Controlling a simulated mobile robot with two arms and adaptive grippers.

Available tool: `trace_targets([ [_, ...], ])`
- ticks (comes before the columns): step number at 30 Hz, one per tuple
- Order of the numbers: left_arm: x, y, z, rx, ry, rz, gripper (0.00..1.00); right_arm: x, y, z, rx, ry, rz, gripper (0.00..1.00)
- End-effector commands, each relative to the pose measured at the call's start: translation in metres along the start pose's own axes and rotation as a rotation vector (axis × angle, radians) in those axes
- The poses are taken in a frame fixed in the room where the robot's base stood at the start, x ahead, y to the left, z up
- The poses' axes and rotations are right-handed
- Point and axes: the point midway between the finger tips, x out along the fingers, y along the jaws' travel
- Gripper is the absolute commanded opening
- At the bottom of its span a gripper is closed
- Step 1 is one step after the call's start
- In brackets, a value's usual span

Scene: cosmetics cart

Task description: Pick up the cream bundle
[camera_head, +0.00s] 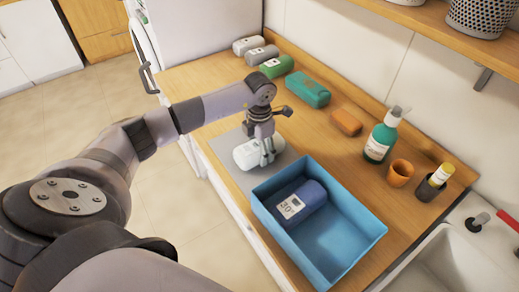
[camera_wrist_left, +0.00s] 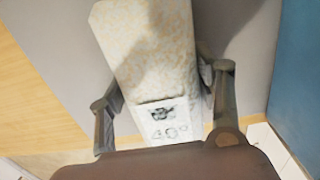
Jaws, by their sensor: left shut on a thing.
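The cream bundle (camera_head: 247,154) lies on a grey mat (camera_head: 232,177) beside the blue bin, below my left gripper (camera_head: 265,158). In the left wrist view the cream bundle (camera_wrist_left: 158,60) shows a faint pattern and a white label reading 40°. My left gripper's fingers (camera_wrist_left: 165,110) are on either side of the bundle, shut on it at its labelled end. In the head view the gripper hides part of the bundle. I cannot tell whether the bundle is lifted off the mat. My right gripper is not in view.
A blue bin (camera_head: 352,212) holding a dark blue bundle (camera_head: 303,204) stands just right of the mat. Several grey and green bundles, a teal bundle (camera_head: 307,90), an orange block (camera_head: 346,122), a green bottle (camera_head: 382,137) and an orange cup (camera_head: 400,173) line the back.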

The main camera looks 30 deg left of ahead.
Motion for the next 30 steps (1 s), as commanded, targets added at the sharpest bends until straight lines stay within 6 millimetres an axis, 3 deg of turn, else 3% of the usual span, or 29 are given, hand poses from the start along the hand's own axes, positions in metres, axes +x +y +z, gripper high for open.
trace_targets([
  [5, -0.001, 0.001, 0.001, -0.001, -0.002, 0.002, 0.19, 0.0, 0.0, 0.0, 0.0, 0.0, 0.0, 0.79],
  [14, -0.004, 0.001, 0.001, -0.001, -0.004, 0.002, 0.19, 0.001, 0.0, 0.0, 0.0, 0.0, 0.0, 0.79],
  [19, -0.017, 0.001, 0.001, -0.001, -0.005, 0.002, 0.19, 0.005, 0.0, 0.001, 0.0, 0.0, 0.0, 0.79],
  [23, -0.041, 0.001, 0.002, 0.0, -0.008, 0.003, 0.19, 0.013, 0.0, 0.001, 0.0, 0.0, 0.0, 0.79],
  [30, -0.111, 0.001, 0.002, 0.0, -0.011, 0.005, 0.19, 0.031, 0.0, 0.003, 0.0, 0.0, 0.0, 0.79],
])
